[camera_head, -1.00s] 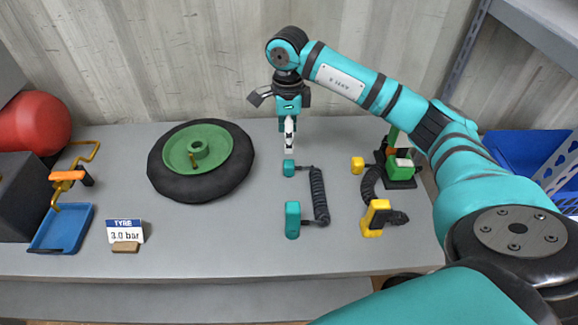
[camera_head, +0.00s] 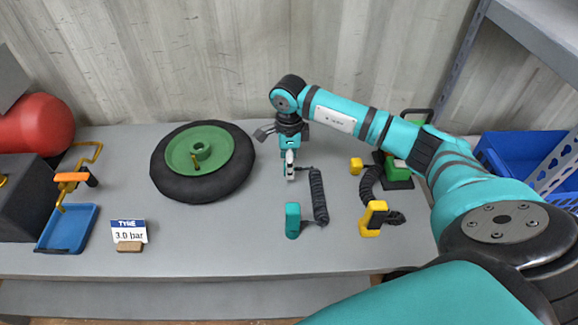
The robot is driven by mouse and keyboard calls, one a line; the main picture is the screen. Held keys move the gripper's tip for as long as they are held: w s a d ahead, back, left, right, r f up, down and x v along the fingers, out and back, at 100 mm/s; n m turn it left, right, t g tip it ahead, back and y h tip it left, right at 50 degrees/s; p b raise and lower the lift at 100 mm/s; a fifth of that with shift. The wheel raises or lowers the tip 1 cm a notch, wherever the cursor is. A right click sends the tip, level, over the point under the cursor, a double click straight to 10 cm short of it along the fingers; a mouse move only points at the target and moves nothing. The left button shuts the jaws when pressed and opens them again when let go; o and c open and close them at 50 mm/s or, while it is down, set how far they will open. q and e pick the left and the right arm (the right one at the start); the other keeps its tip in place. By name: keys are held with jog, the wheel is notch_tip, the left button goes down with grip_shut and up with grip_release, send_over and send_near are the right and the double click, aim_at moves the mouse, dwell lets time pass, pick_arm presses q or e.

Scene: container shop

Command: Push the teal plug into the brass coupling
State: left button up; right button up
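My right gripper (camera_head: 290,172) points down at the small teal plug's place, at the upper end of a black coiled cord (camera_head: 319,195). The fingers hide nearly all of the plug. I cannot tell whether they are open around it or shut on it. The teal handpiece (camera_head: 292,220) at the cord's lower end lies on the bench. A small brass fitting, likely the brass coupling (camera_head: 3,181), shows at the left edge on a dark box. My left gripper is not in view.
A black tyre on a green hub (camera_head: 215,165) lies left of the gripper. A pressure sign (camera_head: 129,231), a blue tray (camera_head: 68,229) and a red tank (camera_head: 36,124) are farther left. A yellow plug (camera_head: 356,166) and yellow handpiece (camera_head: 374,217) are right. The front middle is clear.

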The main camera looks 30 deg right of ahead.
jog(key=shift+f, duration=0.7)
jog(key=shift+c, duration=0.4)
jog(key=c, duration=1.1)
notch_tip(320, 180, up, 10)
jog(key=shift+r+b, duration=0.1)
jog(key=shift+b, duration=0.7)
